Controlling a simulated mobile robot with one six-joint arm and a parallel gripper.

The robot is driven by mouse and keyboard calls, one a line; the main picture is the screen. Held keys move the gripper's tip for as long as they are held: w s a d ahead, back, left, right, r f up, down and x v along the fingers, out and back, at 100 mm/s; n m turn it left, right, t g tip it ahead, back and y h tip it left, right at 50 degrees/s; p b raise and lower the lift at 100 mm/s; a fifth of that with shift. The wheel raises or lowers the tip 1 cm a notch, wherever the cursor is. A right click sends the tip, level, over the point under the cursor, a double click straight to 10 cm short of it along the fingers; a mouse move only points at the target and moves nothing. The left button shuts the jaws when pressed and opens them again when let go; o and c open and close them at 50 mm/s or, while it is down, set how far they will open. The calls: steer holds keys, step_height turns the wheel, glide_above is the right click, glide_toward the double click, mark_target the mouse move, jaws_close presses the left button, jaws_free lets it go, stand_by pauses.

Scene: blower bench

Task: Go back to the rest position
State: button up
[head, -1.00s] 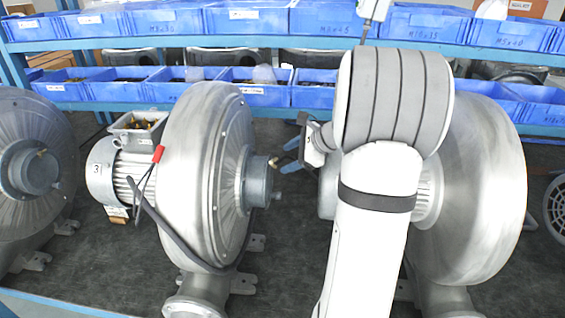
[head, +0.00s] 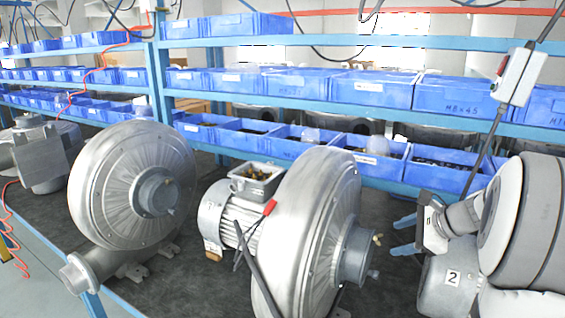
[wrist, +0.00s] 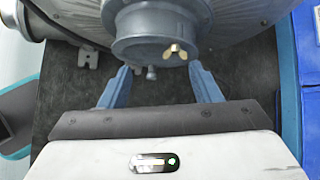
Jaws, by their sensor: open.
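My gripper (head: 404,234) is at the right in the head view, its two blue fingers pointing left toward the hub of the middle blower (head: 318,225). The fingers are apart and hold nothing. In the wrist view my gripper (wrist: 158,82) is open below the blower's grey hub (wrist: 158,35). A brass wing nut (wrist: 175,51) sits on the hub face. The wing nut also shows in the head view (head: 378,239). A gap shows between fingertips and hub in the head view.
Another blower (head: 135,190) stands to the left on the dark bench. A motor marked 2 (head: 447,276) is just below my gripper. Blue bins (head: 375,90) fill the shelves behind. A grey switch box (head: 522,76) hangs on a cable at upper right.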

steer(key=s+a+n+g+h, duration=0.1)
steer(key=s+a+n+g, duration=0.1)
steer(key=s+a+n, duration=0.35)
steer(key=s+a+n+g, duration=0.1)
steer(key=s+a+n, duration=0.15)
steer(key=a, duration=0.55)
steer(key=s+a+f+n+h, duration=0.1)
steer(key=s+a+n+h, duration=0.1)
steer(key=s+n, duration=0.4)
steer(key=s+a+f+n+g+h, duration=0.1)
steer(key=s+a+f+n+h, duration=0.1)
steer(key=s+a+n, duration=0.2)
steer(key=s+n, duration=0.3)
steer(key=shift+s+n+h+b, duration=0.25)
steer(key=shift+n+h+b, duration=0.05)
steer(key=shift+b, duration=0.05)
steer(key=shift+d, duration=0.1)
